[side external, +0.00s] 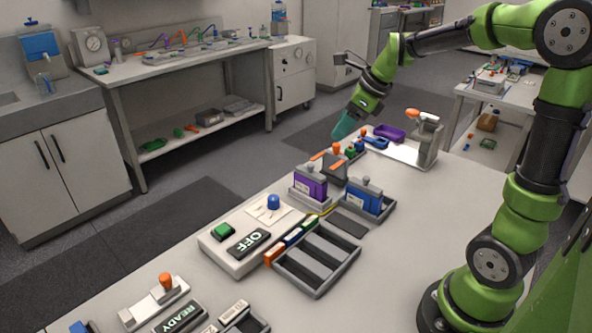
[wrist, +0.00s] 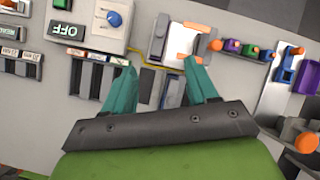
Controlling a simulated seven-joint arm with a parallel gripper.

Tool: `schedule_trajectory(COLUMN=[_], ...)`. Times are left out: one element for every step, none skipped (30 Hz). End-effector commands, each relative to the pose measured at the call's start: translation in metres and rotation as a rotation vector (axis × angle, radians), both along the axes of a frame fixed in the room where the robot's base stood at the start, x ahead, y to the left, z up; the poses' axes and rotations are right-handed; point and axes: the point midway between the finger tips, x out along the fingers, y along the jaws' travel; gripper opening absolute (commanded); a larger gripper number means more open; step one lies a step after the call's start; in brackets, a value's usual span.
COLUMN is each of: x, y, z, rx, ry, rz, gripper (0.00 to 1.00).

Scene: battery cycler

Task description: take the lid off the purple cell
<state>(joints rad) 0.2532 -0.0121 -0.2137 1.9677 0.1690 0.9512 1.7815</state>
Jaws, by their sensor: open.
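The purple cell (side external: 308,188) stands upright in a grey holder near the middle of the bench in the side view. A grey lid (side external: 311,173) with a small knob sits on its top. A similar blue cell (side external: 363,200) with a grey top stands to its right. My gripper (side external: 345,128) is above the bench, beyond and apart from both cells. In the wrist view my gripper (wrist: 160,72) has its teal fingers spread wide, with nothing held between them. I cannot clearly make out the purple cell in the wrist view.
A slotted grey tray (side external: 316,258) and a panel reading OFF (side external: 249,242) with a blue knob (side external: 273,202) lie nearer the camera. A part with orange handles (side external: 331,165) stands just behind the purple cell. A purple bin (side external: 389,133) lies farther back. The bench's right side is clear.

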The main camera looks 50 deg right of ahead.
Motion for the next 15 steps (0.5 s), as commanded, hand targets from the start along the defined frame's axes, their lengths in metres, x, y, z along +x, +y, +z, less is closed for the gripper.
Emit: schedule_trajectory(x=[0.002, 0.002, 0.002, 0.002, 0.002, 0.003, 0.004, 0.006, 0.008, 0.011, 0.014, 0.018, 0.021, 0.025, 0.029], y=[0.000, 0.000, 0.000, 0.001, 0.001, 0.001, 0.002, 0.002, 0.003, 0.003, 0.004, 0.005, 0.006, 0.007, 0.007], z=[0.003, 0.005, 0.004, 0.004, 0.004, 0.002, -0.001, -0.004, -0.009, -0.014, -0.020, -0.027, -0.033, -0.039, -0.047], rx=[0.035, 0.053, 0.074, 0.086, 0.095, 0.102, 0.106, 0.107, 0.109, 0.109, 0.109, 0.108, 0.108, 0.108, 0.108], ry=[-0.002, -0.001, 0.003, 0.006, 0.008, 0.010, 0.012, 0.014, 0.015, 0.015, 0.017, 0.017, 0.017, 0.017, 0.017], rz=[-0.061, -0.094, -0.128, -0.147, -0.164, -0.176, -0.182, -0.185, -0.186, -0.185, -0.185, -0.185, -0.184, -0.184, -0.184], gripper=[0.58, 0.58, 0.58, 0.58, 0.58, 0.58, 0.58, 0.58, 0.58, 0.58, 0.58, 0.58, 0.58, 0.58, 0.58])
